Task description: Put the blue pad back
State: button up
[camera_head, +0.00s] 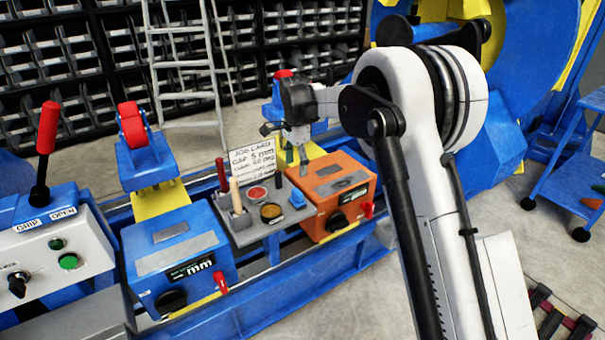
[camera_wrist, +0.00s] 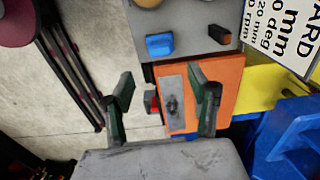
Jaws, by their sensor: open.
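A small blue pad (camera_head: 297,199) sits at the right side of a grey tray (camera_head: 248,231), near the orange box (camera_head: 340,213). In the wrist view the blue pad (camera_wrist: 160,45) lies on the tray beyond my fingertips. My gripper (camera_head: 293,156) is open, with nothing visible between its fingers, above the back left part of the orange box. In the wrist view my gripper (camera_wrist: 163,82) has its fingers spread over the orange box (camera_wrist: 226,85), and a grey plate (camera_wrist: 173,95) with a dark mark shows between them. The fingers do not appear to touch the pad.
A job card (camera_head: 252,160) stands behind the tray. Red and tan handles (camera_head: 236,196) rise from the tray's left side. A blue box (camera_head: 180,252) stands left of it. A control panel (camera_head: 60,250) with a red-topped lever is at far left. A red lever (camera_head: 367,210) sticks out from the orange box.

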jog(key=s+d+r+n+t, duration=0.3)
jog(key=s+d+r+n, duration=0.2)
jog(key=s+d+r, duration=1.1)
jog(key=s+d+f+n+t, duration=0.2)
jog(key=s+d+n, duration=0.1)
jog(key=s, duration=1)
jog(key=s+d+f+n+t, duration=0.2)
jog(key=s+d+n, duration=0.1)
jog(key=s, duration=1.1)
jog(key=shift+s+d, duration=0.3)
jog(key=shift+d, duration=0.3)
notch_tip(320, 180, up, 6)
jog(key=p, duration=0.6)
jog(key=shift+f, duration=0.1)
